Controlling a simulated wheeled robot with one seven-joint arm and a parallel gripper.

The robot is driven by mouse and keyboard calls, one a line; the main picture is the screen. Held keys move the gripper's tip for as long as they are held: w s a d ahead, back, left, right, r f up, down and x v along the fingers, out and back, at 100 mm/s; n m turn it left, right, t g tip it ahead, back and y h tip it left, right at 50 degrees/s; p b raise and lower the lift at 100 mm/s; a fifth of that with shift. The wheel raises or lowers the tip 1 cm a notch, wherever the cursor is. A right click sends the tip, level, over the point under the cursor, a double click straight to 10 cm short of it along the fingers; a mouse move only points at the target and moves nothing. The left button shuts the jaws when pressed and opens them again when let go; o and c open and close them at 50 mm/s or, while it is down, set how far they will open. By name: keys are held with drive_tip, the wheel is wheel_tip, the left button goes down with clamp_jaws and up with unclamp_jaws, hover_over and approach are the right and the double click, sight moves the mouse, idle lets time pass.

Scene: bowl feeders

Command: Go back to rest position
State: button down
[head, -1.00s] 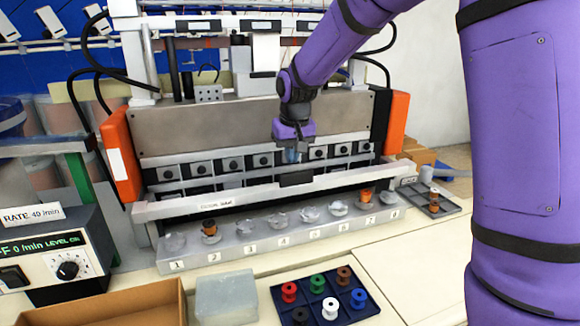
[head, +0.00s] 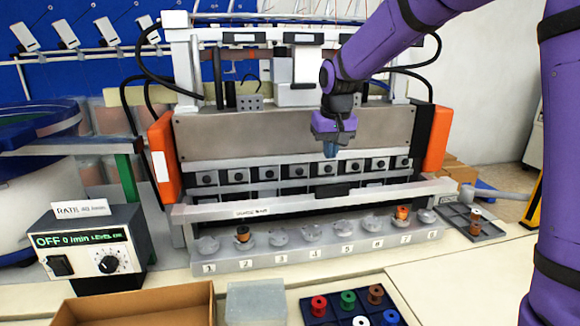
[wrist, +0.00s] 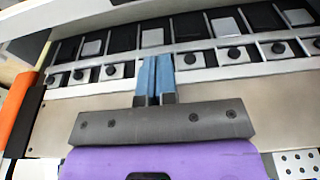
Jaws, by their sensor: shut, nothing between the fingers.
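My gripper (head: 330,149) hangs from my purple arm in front of the grey panel of the bench machine, above its row of black-knobbed slots. In the wrist view its two blue fingers (wrist: 155,78) lie side by side, closed, with nothing between them. The fingers appear over the slot row (wrist: 180,45); I cannot tell the exact gap.
A dark tray (head: 345,301) of coloured spools, a translucent block (head: 256,303), a cardboard box (head: 140,304) and a control box (head: 92,250) stand in front. A second tray (head: 458,221) is at right.

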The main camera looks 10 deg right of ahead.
drive_tip(key=s+d+r+t, duration=0.15)
drive_tip(key=s+r, duration=0.25)
drive_tip(key=s, duration=0.5)
drive_tip(key=s+d+r, duration=0.3)
drive_tip(key=s+r, duration=0.1)
drive_tip(key=s, duration=0.4)
drive_tip(key=s+d+f+t, duration=0.1)
drive_tip(key=s+d+f, duration=0.1)
drive_tip(key=s, duration=1.4)
drive_tip(key=shift+s+d+f, duration=0.2)
drive_tip(key=shift+s+f, duration=0.2)
drive_tip(key=shift+t, duration=0.25)
